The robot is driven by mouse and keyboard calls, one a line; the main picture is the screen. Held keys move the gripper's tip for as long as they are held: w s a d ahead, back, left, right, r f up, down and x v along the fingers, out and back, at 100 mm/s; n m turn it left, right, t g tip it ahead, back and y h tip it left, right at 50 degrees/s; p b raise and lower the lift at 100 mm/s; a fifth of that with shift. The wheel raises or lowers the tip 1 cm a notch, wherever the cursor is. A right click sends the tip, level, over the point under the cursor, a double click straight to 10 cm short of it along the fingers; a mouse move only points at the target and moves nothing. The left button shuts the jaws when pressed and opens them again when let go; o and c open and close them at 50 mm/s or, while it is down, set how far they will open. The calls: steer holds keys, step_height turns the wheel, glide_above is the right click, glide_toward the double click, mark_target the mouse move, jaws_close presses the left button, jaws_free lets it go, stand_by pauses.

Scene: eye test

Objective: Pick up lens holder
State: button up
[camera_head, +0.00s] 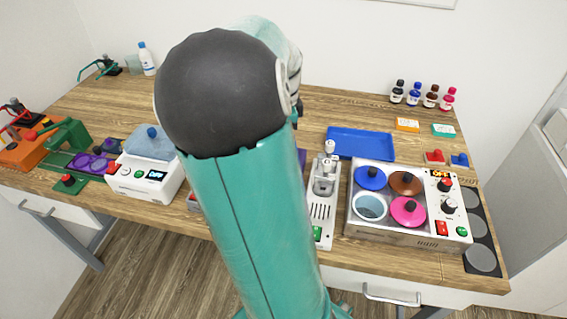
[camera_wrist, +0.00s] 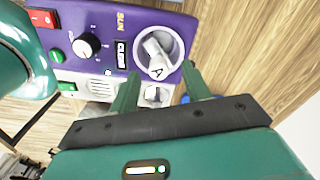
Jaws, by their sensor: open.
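In the wrist view a purple device (camera_wrist: 68,12) has a pale round socket, in which sits a grey-white part marked "A" (camera_wrist: 158,60). This part may be the lens holder; I cannot tell for certain. My gripper (camera_wrist: 160,72) has its two green fingers apart, with the marked part just beyond and between the tips. Nothing is held between them. In the head view my arm hides the gripper and most of the purple device.
A white device (camera_head: 319,212) stands right of my arm, beside a box with several coloured lids (camera_head: 392,240). A blue tray (camera_head: 360,143) lies behind them. A white machine (camera_head: 146,180) stands left. Several small bottles (camera_head: 414,93) line the back right. Bare wooden table (camera_head: 90,107) shows at the back left.

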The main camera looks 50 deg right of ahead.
step_height(320, 180, down, 5)
steer(key=shift+a+r, duration=0.1)
steer(key=shift+r, duration=0.1)
steer(key=shift+c, duration=0.5)
jaws_close()
